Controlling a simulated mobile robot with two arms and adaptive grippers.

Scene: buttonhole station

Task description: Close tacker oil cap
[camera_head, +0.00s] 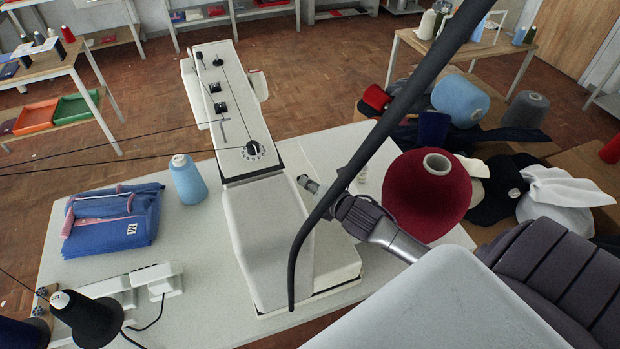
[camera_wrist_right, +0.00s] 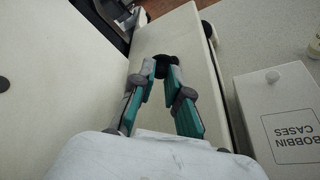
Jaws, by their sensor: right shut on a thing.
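The tacker (camera_head: 265,235) is a long off-white machine on the table, with black knobs and a dial on its top. My right gripper (camera_head: 318,193) reaches in from the right beside the machine's right side, partly behind a dark bar. In the right wrist view, my right gripper (camera_wrist_right: 163,72) has its teal-padded fingers converged on a small black round cap (camera_wrist_right: 166,64). The cap sits over an off-white surface; I cannot tell whether it is seated. In the head view the cap is not clear. My left gripper is not in view.
A thick dark curved bar (camera_head: 385,125) crosses in front. A maroon cone (camera_head: 425,190) stands right of my gripper. A box marked bobbin cases (camera_wrist_right: 285,120) is close by. A blue cone (camera_head: 187,180) and folded blue garments (camera_head: 112,220) lie on the table's left.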

